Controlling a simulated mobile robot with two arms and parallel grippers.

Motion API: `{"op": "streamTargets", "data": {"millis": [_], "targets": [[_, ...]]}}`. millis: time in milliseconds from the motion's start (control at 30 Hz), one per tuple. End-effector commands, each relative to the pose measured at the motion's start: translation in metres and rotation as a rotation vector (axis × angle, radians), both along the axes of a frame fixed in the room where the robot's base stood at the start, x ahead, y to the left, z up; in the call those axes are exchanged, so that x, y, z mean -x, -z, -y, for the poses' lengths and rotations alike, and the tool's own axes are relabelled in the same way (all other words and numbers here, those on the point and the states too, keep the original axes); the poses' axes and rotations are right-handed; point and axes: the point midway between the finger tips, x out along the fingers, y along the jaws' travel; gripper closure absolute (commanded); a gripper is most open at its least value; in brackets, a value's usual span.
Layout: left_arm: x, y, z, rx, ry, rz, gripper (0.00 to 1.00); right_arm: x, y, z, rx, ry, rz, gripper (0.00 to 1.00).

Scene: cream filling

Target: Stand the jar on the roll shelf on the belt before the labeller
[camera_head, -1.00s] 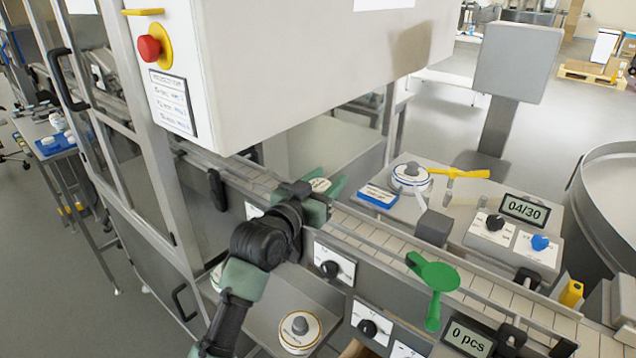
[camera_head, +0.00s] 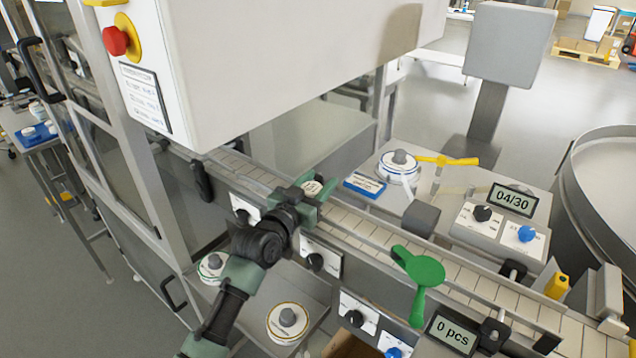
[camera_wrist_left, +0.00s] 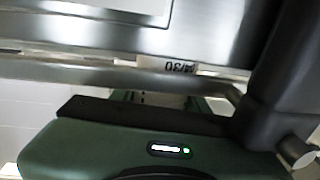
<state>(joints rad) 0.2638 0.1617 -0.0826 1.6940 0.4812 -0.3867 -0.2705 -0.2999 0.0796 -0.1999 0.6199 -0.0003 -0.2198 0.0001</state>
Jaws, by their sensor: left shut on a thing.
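My left gripper (camera_head: 318,192) is shut on the jar, at the conveyor belt beside the white machine cabinet. Only the jar's pale lid (camera_head: 312,187) shows between the green fingers; its body is hidden, so I cannot tell whether it touches the belt. The belt (camera_head: 455,272) runs diagonally from under the cabinet to the lower right. The roll shelf (camera_head: 318,290) is below the belt's near side, with label rolls on it. In the left wrist view, a pale strip marked 04/30 (camera_wrist_left: 180,67) shows beyond the gripper, partly hidden. My right gripper is out of view.
A green paddle (camera_head: 418,268) stands over the belt's near rail to the right. Behind the belt are a white roll (camera_head: 398,168), a yellow handle (camera_head: 447,160) and a 04/30 display (camera_head: 512,199). The cabinet (camera_head: 290,70) overhangs the belt upstream. Bare belt lies right of my gripper.

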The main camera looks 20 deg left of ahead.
Motion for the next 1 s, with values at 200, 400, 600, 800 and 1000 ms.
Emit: {"op": "streamTargets", "data": {"millis": [200,400,600,800,1000], "targets": [[0.000,-0.001,0.000,0.000,0.000,0.002,1.00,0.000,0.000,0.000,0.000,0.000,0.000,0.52],[0.000,0.006,0.000,-0.001,0.000,0.001,1.00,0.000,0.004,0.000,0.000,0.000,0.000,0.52],[0.000,0.005,0.000,0.000,0.000,0.000,0.32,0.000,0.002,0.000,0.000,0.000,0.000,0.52],[0.000,0.004,0.000,0.000,0.000,0.000,0.32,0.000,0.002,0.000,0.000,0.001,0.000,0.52],[0.014,0.002,-0.003,-0.001,0.000,-0.001,0.32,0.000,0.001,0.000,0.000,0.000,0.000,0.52]]}}
